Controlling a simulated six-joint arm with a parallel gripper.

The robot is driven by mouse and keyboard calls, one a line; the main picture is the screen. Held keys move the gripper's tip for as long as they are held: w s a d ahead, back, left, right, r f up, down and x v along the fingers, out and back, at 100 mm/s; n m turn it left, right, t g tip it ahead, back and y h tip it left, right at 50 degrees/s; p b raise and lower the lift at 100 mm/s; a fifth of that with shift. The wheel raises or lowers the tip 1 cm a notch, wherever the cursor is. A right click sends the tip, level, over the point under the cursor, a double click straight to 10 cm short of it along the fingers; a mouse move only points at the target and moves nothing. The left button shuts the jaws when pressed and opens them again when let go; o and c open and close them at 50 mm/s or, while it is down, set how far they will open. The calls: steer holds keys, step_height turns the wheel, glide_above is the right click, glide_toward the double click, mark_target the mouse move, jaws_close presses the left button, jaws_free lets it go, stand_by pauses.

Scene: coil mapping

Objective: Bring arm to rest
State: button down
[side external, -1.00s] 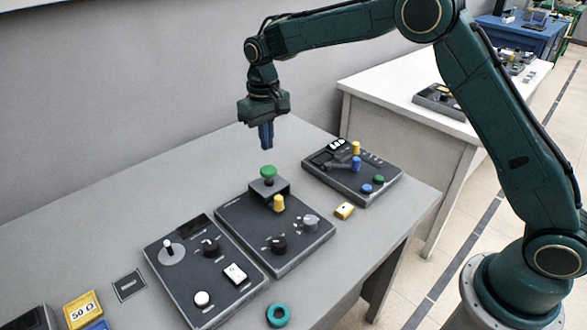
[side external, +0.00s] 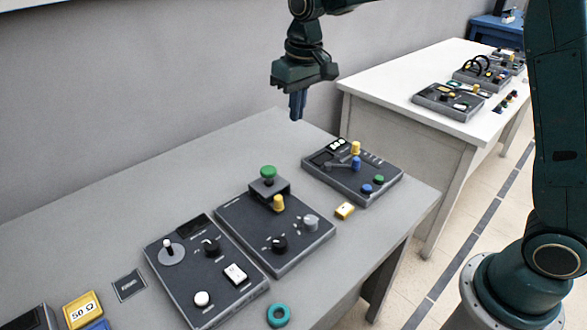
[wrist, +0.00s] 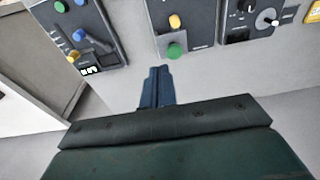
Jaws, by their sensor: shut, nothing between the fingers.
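My gripper (side external: 298,105) hangs in the air above the far part of the grey table (side external: 120,190), fingers pointing down. Its blue fingers are together with nothing between them. In the wrist view my gripper (wrist: 158,72) also shows shut, with bare table around the fingertips. It is clear of the panels, up and behind the middle panel (side external: 250,230) with the green knob (side external: 268,172).
A right panel (side external: 340,180) with blue, green and yellow knobs and a left panel (side external: 185,270) stand on the table. A white table (side external: 385,80) stands behind.

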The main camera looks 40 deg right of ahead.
steer(key=s+d+r+t, duration=0.1)
steer(key=s+d+r, duration=0.2)
steer(key=s+r, duration=0.45)
steer(key=s+d+f+t, duration=0.1)
steer(key=s, duration=1)
steer(key=s+d+f+t, duration=0.2)
steer(key=s, duration=1)
steer(key=shift+f, duration=0.2)
steer(key=shift+w, duration=0.1)
